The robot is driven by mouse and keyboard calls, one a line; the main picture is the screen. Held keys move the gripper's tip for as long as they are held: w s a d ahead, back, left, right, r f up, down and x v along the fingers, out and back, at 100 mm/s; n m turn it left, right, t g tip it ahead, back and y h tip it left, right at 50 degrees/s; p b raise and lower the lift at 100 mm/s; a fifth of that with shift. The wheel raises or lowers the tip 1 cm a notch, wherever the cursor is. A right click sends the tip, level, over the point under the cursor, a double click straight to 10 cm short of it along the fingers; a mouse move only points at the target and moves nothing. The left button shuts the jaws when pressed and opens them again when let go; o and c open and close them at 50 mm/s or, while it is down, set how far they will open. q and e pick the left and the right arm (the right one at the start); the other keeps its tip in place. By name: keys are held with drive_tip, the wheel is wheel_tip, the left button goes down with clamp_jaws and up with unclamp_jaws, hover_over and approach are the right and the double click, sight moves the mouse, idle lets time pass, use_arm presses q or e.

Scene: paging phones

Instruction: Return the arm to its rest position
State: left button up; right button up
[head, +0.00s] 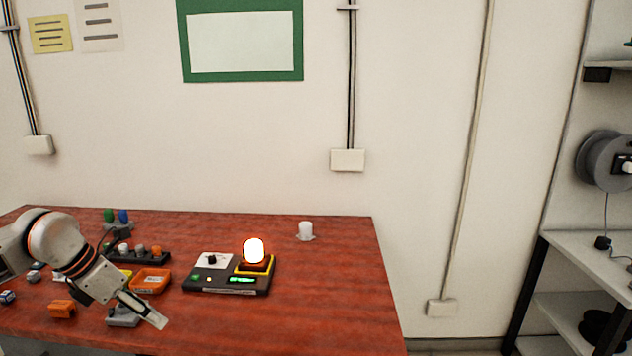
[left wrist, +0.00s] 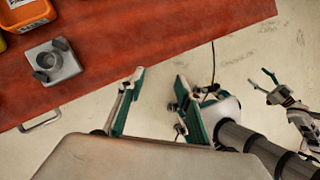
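My left arm comes in from the left in the head view, and its gripper (head: 147,311) hangs over the front left part of the red table (head: 330,300). In the left wrist view the two fingers of the left gripper (left wrist: 159,76) stand wide apart with nothing between them, beyond the table's edge over the pale floor. My right gripper (left wrist: 262,80) shows at the right of the left wrist view, with its fingers spread and nothing between them. It is not in the head view.
A black panel (head: 207,286) with a glowing lamp (head: 253,250) sits mid-table. An orange tray (head: 151,281), an orange block (head: 62,309) and a grey fixture (head: 122,317) lie near the left arm. A white cup-like piece (head: 306,230) stands at the back. The table's right side is clear.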

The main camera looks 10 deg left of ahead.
use_arm(q)
drive_tip(key=d+f+n+t+h, duration=0.25)
drive_tip(key=d+n+h, duration=0.3)
drive_tip(key=d, duration=0.95)
drive_tip(key=d+f+n+t+h, duration=0.25)
drive_tip(key=d+n+h, duration=0.3)
drive_tip(key=d, duration=0.85)
drive_tip(key=s+a+f+n+t+y, duration=0.2)
drive_tip(key=f+n+t+y, duration=0.15)
drive_tip(key=f+n, duration=0.4)
drive_tip(key=s+a+f+n+t+y, duration=0.1)
drive_tip(key=a+f+n+t+y, duration=0.3)
drive_tip(key=n, duration=0.6)
drive_tip(key=s+f+n+g+y, duration=0.4)
drive_tip(key=s+f+n, duration=0.4)
drive_tip(key=s+f, duration=0.4)
wheel_tip(320, 180, down, 3)
drive_tip(key=shift+s+d+f+g+y, duration=0.15)
drive_tip(key=shift+s+f+g+y, duration=0.15)
drive_tip(key=shift+g, duration=0.55)
use_arm(e)
drive_tip(key=shift+w, duration=0.85)
use_arm(q)
drive_tip(key=shift+w+r, duration=0.1)
drive_tip(key=shift+r, duration=0.05)
use_arm(e)
drive_tip(key=shift+s+f, duration=0.1)
drive_tip(key=shift+f, duration=0.05)
